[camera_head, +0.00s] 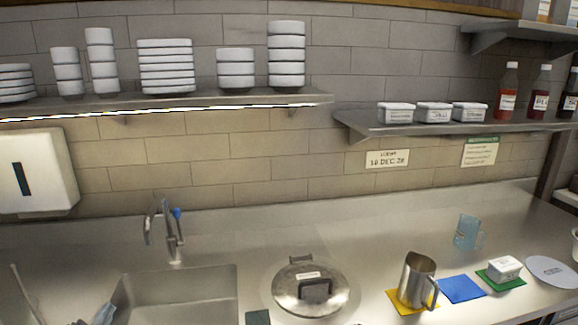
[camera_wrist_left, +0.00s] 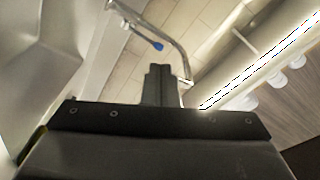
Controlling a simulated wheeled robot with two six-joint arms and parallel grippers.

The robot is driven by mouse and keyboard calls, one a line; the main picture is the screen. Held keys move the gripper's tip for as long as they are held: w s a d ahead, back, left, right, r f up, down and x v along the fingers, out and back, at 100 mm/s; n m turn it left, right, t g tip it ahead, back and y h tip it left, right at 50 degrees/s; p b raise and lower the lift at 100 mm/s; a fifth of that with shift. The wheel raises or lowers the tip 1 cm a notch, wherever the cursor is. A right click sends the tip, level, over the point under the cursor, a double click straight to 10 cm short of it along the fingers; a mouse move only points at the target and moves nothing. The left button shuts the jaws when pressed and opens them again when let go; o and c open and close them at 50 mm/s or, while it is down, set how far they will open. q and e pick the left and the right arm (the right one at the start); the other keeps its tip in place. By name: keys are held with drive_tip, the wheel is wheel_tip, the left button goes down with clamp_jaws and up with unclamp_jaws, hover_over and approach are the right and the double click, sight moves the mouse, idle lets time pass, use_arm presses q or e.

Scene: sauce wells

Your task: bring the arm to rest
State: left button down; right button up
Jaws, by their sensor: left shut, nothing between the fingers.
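My left gripper (camera_wrist_left: 159,72) shows in the left wrist view as two grey fingers pressed together, empty. It points up toward the tap (camera_wrist_left: 158,45), which stands behind the fingers in that view; I cannot tell the gap between them. In the head view the tap (camera_head: 168,232) rises at the back of the sink (camera_head: 185,290). I cannot clearly make out the left gripper at the bottom edge of the head view. My right gripper is in neither view.
A lidded pot (camera_head: 300,287) sits right of the sink. A steel jug (camera_head: 416,276) stands on a yellow mat (camera_head: 397,304). A blue mat (camera_head: 461,289), a white tub (camera_head: 504,268) and a grey disc (camera_head: 553,271) lie further right. Stacked bowls line the shelf (camera_head: 200,101) above.

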use_arm(q)
drive_tip(key=s+f+n+g+y, duration=0.1)
drive_tip(key=s+f+n, duration=0.1)
drive_tip(key=s, duration=0.1)
drive_tip(key=s+d+f+n+g+y, duration=0.1)
drive_tip(key=s+f+n+g, duration=0.1)
drive_tip(key=s+f, duration=0.1)
drive_tip(key=s+f+n+g+y, duration=0.1)
drive_tip(key=s+f+n+g, duration=0.1)
drive_tip(key=s, duration=0.1)
drive_tip(key=shift+s+d+f+n, duration=0.15)
drive_tip(key=shift+s+n, duration=0.15)
drive_tip(key=s+d+f+n+g+h, duration=0.1)
drive_tip(key=s+d+f+n+g, duration=0.15)
drive_tip(key=s, duration=0.45)
drive_tip(key=s+d+f+n+g+h, duration=0.15)
drive_tip(key=s+d+g, duration=0.25)
drive_tip(key=s, duration=0.4)
drive_tip(key=s+d+f+n+g+h, duration=0.1)
drive_tip(key=s+d+f+g, duration=0.15)
drive_tip(key=s, duration=0.45)
wheel_tip(320, 180, down, 26)
drive_tip(key=s+g, duration=0.1)
drive_tip(key=g, duration=0.1)
drive_tip(key=s+f+g, duration=0.1)
drive_tip(key=s+f, duration=1.3)
drive_tip(key=shift+s+d+f, duration=0.3)
drive_tip(key=shift+s+d, duration=0.05)
drive_tip(key=shift+d, duration=0.1)
drive_tip(key=shift+h, duration=0.25)
